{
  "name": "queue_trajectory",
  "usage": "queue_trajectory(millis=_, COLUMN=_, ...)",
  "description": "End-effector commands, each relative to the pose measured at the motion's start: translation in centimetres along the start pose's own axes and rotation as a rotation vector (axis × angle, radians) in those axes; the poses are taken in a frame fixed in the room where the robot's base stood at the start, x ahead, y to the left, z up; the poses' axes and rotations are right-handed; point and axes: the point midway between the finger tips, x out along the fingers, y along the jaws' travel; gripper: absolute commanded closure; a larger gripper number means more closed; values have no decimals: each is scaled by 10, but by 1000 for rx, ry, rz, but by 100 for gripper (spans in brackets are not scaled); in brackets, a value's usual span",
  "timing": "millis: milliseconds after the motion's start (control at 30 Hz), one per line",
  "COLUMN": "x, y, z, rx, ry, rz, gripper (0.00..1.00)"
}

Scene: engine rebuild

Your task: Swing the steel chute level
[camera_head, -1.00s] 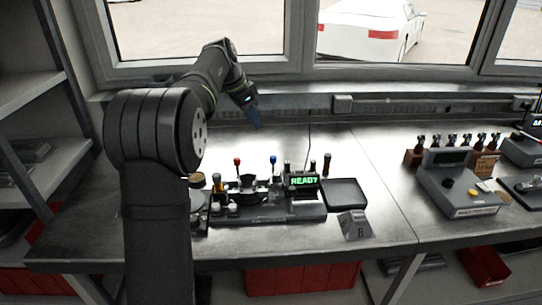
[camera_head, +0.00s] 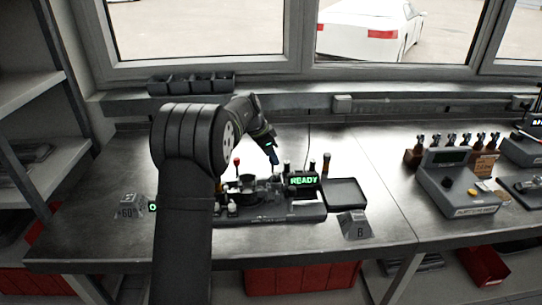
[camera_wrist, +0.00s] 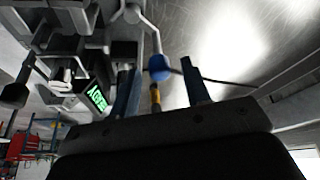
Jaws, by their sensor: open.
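A dark bench machine (camera_head: 270,213) with a lit READY display (camera_head: 303,180) stands on the steel bench. I cannot surely pick out the steel chute on it. My gripper (camera_head: 272,156) is above the machine, fingers pointing down. In the wrist view my gripper (camera_wrist: 160,72) is open, with a blue ball knob (camera_wrist: 158,68) on a pale rod (camera_wrist: 150,30) showing between its fingers. The fingers do not look closed on the knob; whether they touch it I cannot tell. A red-knobbed lever (camera_head: 237,162) rises at the machine's left. My arm hides the machine's left end.
A black tray (camera_head: 346,193) adjoins the machine's right side, with a grey block marked 6 (camera_head: 355,225) in front. Another marked block (camera_head: 131,206) sits left of my arm. A control box (camera_head: 457,190) stands farther right. A black bin row (camera_head: 190,83) is on the sill.

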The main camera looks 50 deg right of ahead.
Motion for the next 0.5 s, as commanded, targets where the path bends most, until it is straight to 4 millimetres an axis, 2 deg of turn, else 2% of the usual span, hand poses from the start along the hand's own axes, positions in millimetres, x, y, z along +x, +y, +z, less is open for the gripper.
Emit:
queue_trajectory(millis=367, x=6, y=0, z=0, rx=0, ry=0, rz=0, gripper=57)
queue_trajectory(millis=500, x=6, y=0, z=0, rx=0, ry=0, rz=0, gripper=84)
